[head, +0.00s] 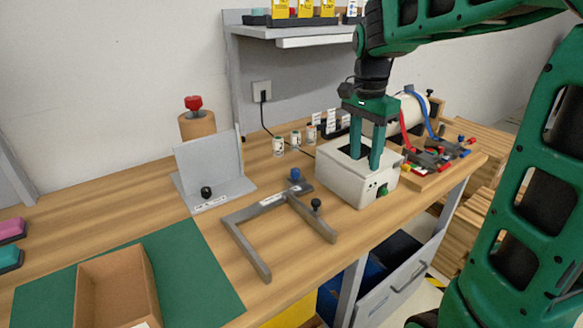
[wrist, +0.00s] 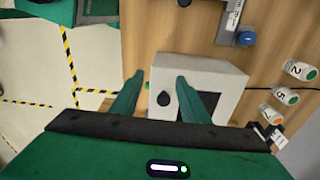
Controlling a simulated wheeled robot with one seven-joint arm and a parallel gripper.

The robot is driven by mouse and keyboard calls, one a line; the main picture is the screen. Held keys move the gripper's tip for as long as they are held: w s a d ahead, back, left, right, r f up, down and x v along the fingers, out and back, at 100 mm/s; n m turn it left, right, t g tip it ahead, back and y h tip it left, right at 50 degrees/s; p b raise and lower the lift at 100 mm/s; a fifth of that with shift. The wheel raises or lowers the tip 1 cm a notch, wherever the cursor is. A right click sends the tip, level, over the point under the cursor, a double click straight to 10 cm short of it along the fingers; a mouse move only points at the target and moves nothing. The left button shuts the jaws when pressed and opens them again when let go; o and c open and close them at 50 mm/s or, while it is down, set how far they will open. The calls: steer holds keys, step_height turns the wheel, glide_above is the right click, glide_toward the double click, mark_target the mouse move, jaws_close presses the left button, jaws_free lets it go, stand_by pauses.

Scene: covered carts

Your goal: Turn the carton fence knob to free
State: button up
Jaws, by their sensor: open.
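A grey angled frame (head: 245,232) lies flat on the bench, with a label, a blue knob (head: 295,175) and a black knob (head: 316,204). An upright grey plate (head: 212,165) behind it has a black knob (head: 206,192) and a label at its base. The labels are too small to read, so I cannot tell which knob is the carton fence knob. The blue knob also shows in the wrist view (wrist: 246,38). My gripper (head: 365,163) is open and empty, pointing down over a white box (head: 338,187), right of these knobs. Its fingers show in the wrist view (wrist: 160,76).
An open carton (head: 140,260) stands on a green mat (head: 200,275) at front left. Small labelled bottles (head: 278,146) stand behind the white box. A wooden tray (head: 445,176) with coloured clamps and a white roll lie to the right. A shelf (head: 300,30) overhangs the back.

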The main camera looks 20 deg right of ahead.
mark_target(294, 170)
steer(key=w+a+m, duration=0.6)
steer(key=w+a, duration=0.6)
steer(key=w, duration=0.3)
steer(key=shift+y, duration=0.4)
steer(key=f, duration=1.1)
steer(key=shift+w+a, duration=0.25)
steer(key=shift+w, duration=0.05)
jaws_close()
steer(key=shift+a, duration=0.1)
